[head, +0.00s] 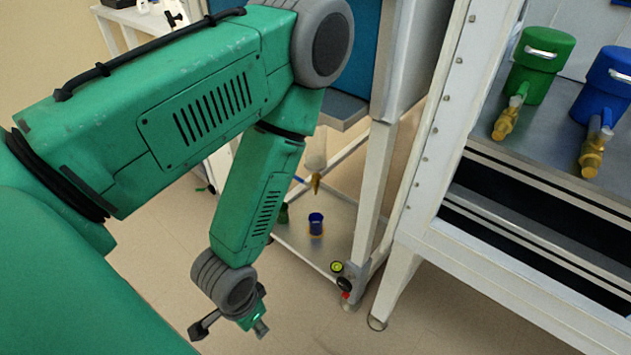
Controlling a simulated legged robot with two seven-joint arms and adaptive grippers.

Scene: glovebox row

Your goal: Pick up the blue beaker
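The blue beaker (316,222) is small and stands upright on the low shelf of a white stand, with an orange-tan band around its lower part. My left arm comes in from the left, and its gripper (231,329) hangs low in front of the shelf, to the left of the beaker and nearer to me. Its two fingers are spread apart and nothing shows between them. The gripper is clear of the beaker. My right gripper is not in view.
A green container (283,213), partly hidden by my arm, stands left of the beaker. A clear funnel-like vessel (317,155) with a gold tip hangs above. The stand's white post (372,190) rises right of the beaker. Green (541,65) and blue (610,85) canisters stand at upper right.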

